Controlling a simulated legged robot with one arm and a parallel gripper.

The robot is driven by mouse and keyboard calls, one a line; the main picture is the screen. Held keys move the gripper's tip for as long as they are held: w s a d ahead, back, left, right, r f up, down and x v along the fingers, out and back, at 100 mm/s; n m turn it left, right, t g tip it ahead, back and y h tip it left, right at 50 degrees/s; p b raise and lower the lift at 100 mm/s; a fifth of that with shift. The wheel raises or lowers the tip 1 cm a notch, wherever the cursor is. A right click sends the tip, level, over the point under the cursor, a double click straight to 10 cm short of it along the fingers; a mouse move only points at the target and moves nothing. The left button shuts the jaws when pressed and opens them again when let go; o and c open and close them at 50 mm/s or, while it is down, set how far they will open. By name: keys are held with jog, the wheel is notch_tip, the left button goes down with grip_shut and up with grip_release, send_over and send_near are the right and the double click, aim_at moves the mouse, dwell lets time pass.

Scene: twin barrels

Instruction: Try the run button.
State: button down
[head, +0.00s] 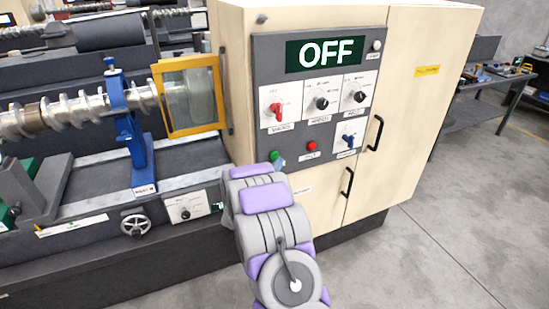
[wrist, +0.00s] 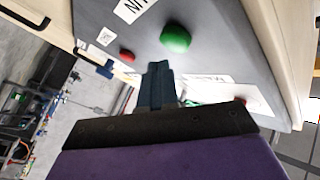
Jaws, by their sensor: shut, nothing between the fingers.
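The run button is most likely the green button (head: 275,155) low on the left of the grey control panel (head: 262,80); its label cannot be read. The green button also shows large in the wrist view (wrist: 176,39), just beyond the fingertips. My gripper (wrist: 158,68) is shut and empty, pointing at the panel close to the green button. A gap seems to remain between them, but contact is hard to judge. In the head view my arm hides most of the gripper. The panel display (head: 325,53) reads OFF.
A red button (head: 311,146) sits right of the green one. A red knob (head: 276,110), two black knobs and a blue switch (head: 348,140) are nearby. A yellow-framed guard (head: 190,95) stands left of the cabinet. Black door handles (head: 375,133) stick out at right.

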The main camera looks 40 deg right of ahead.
jog(key=s, duration=0.2)
jog(key=s+a+b, duration=0.1)
jog(key=s, duration=0.1)
jog(key=shift+s, duration=0.3)
jog(key=shift+a, duration=0.1)
dwell(0.6)
